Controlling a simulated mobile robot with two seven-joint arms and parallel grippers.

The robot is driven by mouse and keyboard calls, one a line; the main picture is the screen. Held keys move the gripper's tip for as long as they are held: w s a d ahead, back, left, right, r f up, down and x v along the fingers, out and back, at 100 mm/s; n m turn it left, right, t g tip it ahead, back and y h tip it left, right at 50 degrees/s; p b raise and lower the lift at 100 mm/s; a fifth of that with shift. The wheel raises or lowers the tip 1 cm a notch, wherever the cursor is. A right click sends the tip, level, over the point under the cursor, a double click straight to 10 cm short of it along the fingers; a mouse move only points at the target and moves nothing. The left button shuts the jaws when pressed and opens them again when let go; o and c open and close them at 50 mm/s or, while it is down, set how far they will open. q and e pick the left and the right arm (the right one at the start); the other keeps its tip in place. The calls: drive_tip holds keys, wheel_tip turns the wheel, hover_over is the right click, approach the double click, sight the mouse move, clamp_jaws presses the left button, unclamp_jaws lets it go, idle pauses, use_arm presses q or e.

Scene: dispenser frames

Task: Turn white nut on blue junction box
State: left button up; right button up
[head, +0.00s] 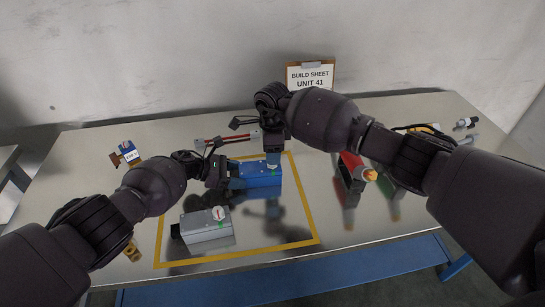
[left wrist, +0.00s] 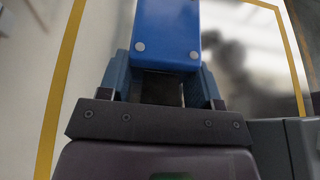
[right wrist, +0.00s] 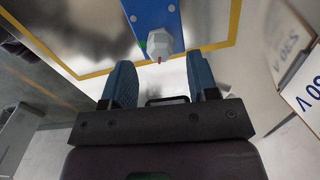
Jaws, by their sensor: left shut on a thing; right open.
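The blue junction box (head: 262,180) lies inside the yellow outline on the table. My left gripper (head: 231,174) is shut on the box's left end; the left wrist view shows the box (left wrist: 166,35) between its fingers (left wrist: 163,85). The white nut (right wrist: 160,48), faceted with a small red mark, sits on the box in the right wrist view. My right gripper (right wrist: 162,78) is open, its blue fingers apart and just short of the nut, with nothing between them. In the head view, my right gripper (head: 272,160) points down over the box and largely hides the nut.
A grey box (head: 207,232) with a white dial stands in front, inside the yellow outline (head: 308,215). A red cylinder (head: 352,162) in a dark holder stands to the right. A red-handled tool (head: 225,140) lies behind. A build sheet (head: 311,76) stands at the back.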

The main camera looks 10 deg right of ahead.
drive_tip(key=shift+f, duration=1.45)
drive_tip(key=c, duration=0.9)
drive_tip(key=shift+c, duration=0.2)
